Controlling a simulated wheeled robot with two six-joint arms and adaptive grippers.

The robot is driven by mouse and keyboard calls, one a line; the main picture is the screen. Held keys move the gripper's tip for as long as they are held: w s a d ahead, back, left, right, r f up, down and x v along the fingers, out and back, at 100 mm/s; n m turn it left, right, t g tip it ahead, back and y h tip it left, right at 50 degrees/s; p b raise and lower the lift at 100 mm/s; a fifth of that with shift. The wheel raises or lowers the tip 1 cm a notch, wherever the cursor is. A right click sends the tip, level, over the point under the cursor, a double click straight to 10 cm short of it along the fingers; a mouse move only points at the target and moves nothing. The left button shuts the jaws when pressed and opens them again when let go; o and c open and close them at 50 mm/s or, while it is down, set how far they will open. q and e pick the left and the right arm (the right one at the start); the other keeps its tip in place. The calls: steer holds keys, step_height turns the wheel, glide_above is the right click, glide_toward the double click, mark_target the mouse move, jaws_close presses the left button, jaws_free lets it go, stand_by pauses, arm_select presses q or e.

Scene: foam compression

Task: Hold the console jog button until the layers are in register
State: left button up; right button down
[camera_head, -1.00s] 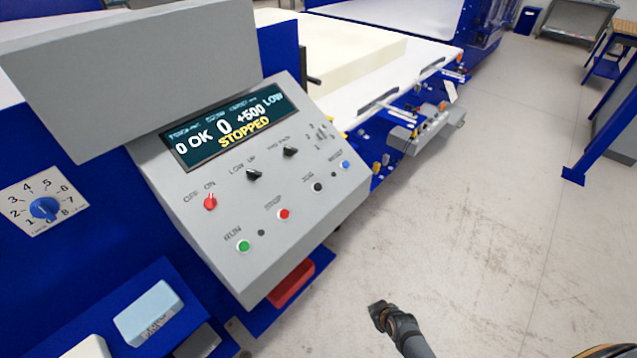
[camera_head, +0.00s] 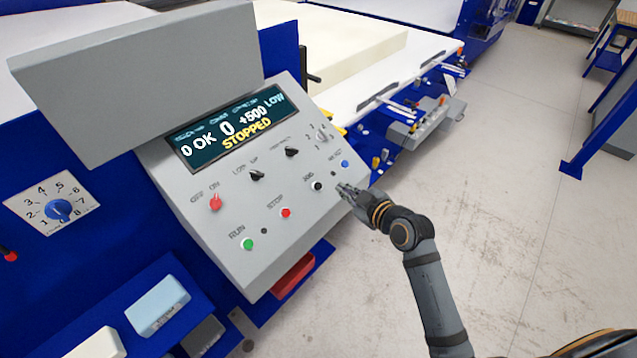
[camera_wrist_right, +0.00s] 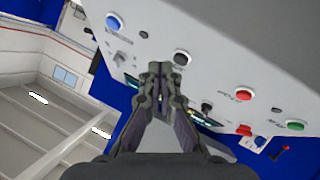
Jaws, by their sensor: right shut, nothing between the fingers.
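The grey console (camera_head: 260,220) has a black jog button (camera_head: 318,186) at its right side, below the blue button. The jog button also shows in the right wrist view (camera_wrist_right: 181,58). My right gripper (camera_head: 343,190) is shut and empty, just to the right of the jog button in the head view. In the wrist view its fingertips (camera_wrist_right: 160,68) lie close beside the button, and I see no clear contact. The console display (camera_head: 230,128) reads 0, OK, 0, +500, LOW and STOPPED. Pale foam (camera_head: 350,50) lies on the white bed behind. My left gripper is out of view.
A blue button (camera_head: 344,163), red stop button (camera_head: 286,212) and green run button (camera_head: 248,244) share the panel. A blue dial (camera_head: 58,210) is at left. The floor right of the console is open.

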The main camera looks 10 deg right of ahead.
mark_target(318, 186)
step_height(318, 186, up, 8)
steer(key=a+n+t+y, duration=0.1)
steer(key=shift+s+a+f+n, duration=0.2)
steer(key=shift+a+f+n, duration=0.1)
steer(key=shift+n, duration=0.1)
steer(key=w+a+f+b, duration=0.1)
steer(key=f+b, duration=0.1)
steer(key=w+a+f+b, duration=0.1)
steer(key=f+b, duration=0.1)
steer(key=f, duration=0.1)
steer(key=w+a+f+b, duration=0.1)
steer(key=f+b, duration=0.1)
steer(key=shift+w+f, duration=0.25)
steer(key=shift+w, duration=0.1)
steer(key=shift+f, duration=0.1)
stand_by(1.0)
steer(key=shift+w+f+b, duration=0.15)
steer(key=shift+f+b, duration=0.1)
steer(key=shift+b, duration=0.1)
